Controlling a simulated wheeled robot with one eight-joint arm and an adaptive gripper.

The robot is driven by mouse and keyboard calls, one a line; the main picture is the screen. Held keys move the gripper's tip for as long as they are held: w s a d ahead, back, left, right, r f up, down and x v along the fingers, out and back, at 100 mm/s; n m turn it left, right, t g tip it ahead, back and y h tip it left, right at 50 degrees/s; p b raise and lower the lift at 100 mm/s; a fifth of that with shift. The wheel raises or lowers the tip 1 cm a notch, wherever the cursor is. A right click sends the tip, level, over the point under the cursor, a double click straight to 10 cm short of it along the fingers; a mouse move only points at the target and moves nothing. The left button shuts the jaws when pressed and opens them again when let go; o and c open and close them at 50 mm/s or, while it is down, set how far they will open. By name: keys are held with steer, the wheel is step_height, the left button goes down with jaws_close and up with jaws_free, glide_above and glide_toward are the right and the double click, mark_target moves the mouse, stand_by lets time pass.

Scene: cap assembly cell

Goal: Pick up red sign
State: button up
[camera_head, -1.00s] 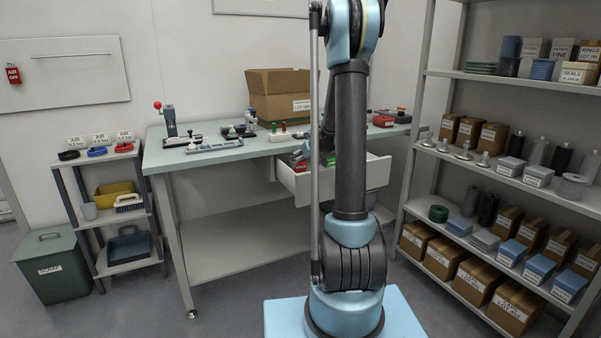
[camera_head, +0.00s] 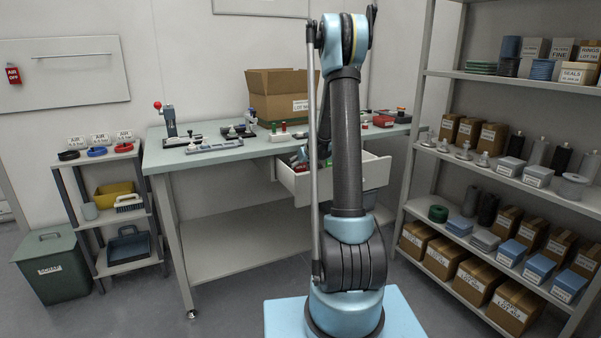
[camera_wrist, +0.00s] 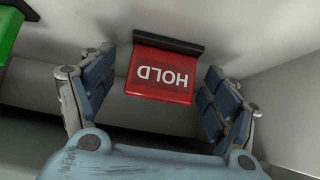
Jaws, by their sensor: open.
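A red sign (camera_wrist: 160,76) with the word HOLD, upside down in the wrist view, has a dark strip along its far edge. It lies inside a pale drawer, with a drawer wall (camera_wrist: 275,85) at the right. My gripper (camera_wrist: 158,82) is open, with one blue-padded finger on each side of the sign. Gaps show between the fingers and the sign. In the head view my arm hides most of the open drawer (camera_head: 297,190) and the gripper, and the sign cannot be made out for certain there.
A green sign (camera_wrist: 10,35) lies left of the gripper in the wrist view. The drawer hangs open under the workbench (camera_head: 215,155), which carries fixtures and a cardboard box (camera_head: 275,108). A loaded shelf rack (camera_head: 500,180) stands at the right.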

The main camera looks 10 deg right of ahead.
steer(key=c, duration=1.2)
steer(key=shift+o, duration=0.2)
